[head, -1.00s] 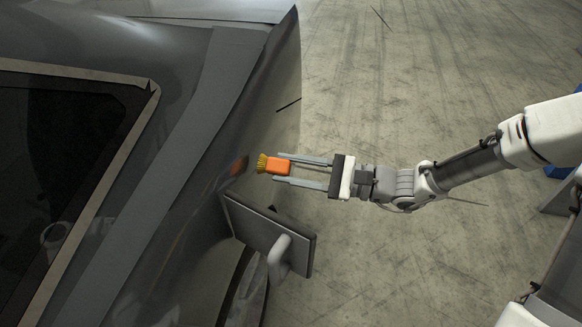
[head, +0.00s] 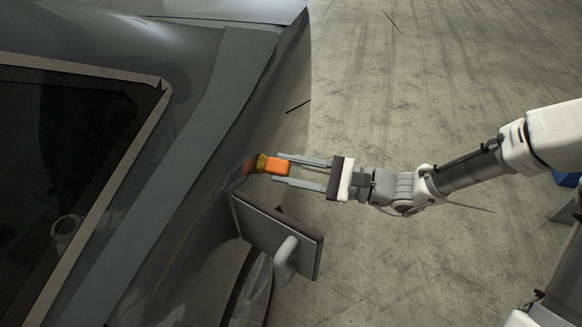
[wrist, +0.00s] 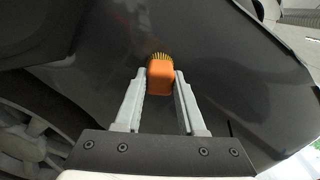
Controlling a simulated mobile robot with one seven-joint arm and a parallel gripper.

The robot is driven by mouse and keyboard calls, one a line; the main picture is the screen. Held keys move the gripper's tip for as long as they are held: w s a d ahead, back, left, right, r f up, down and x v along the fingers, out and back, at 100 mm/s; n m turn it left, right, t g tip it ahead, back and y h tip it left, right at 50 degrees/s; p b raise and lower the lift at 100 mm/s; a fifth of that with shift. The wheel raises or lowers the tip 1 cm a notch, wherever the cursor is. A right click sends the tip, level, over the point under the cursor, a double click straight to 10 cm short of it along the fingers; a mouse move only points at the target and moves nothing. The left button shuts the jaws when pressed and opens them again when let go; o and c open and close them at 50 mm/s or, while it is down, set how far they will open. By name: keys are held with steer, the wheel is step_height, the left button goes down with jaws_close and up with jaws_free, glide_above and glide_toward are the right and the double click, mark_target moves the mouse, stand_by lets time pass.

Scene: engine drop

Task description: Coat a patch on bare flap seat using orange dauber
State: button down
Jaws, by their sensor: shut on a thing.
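My gripper (head: 283,171) is shut on the orange dauber (head: 278,167), with its two grey fingers on either side of the orange block. The yellow-brown bristles (head: 261,163) point left at the dark grey car side (head: 215,180), right at its surface; I cannot tell whether they touch it. A blurred orange reflection shows in the paint beside them. In the wrist view the dauber (wrist: 160,76) sits between the fingertips, with its bristles against the dark panel (wrist: 200,45) behind. I cannot make out a distinct bare flap seat in either view.
A dark square panel (head: 270,232) with a grey curved arm (head: 285,258) stands out from the car just below my gripper. A wheel (wrist: 30,135) shows at the left in the wrist view.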

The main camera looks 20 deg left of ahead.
steer(key=shift+s+d+r+p, duration=0.1)
steer(key=shift+s+d+p, duration=0.15)
steer(key=shift+s, duration=1.6)
steer(key=shift+s+d+p, duration=0.1)
steer(key=shift+s+p, duration=0.1)
steer(key=shift+s, duration=1.65)
steer(key=shift+w, duration=0.1)
steer(key=shift+w+a+p, duration=0.15)
steer(key=shift+w+p, duration=0.25)
steer(key=shift+w, duration=1.45)
steer(key=shift+w+a+p, duration=0.1)
steer(key=shift+w+p, duration=0.25)
steer(key=shift+w, duration=1.45)
steer(key=shift+a+f+b, duration=0.1)
steer(key=shift+f+b, duration=0.25)
steer(key=shift+f, duration=0.3)
steer(key=shift+s, duration=3.8)
steer(key=shift+w+a+r+p, duration=0.1)
steer(key=shift+w+p, duration=0.95)
steer(key=shift+w, duration=2.8)
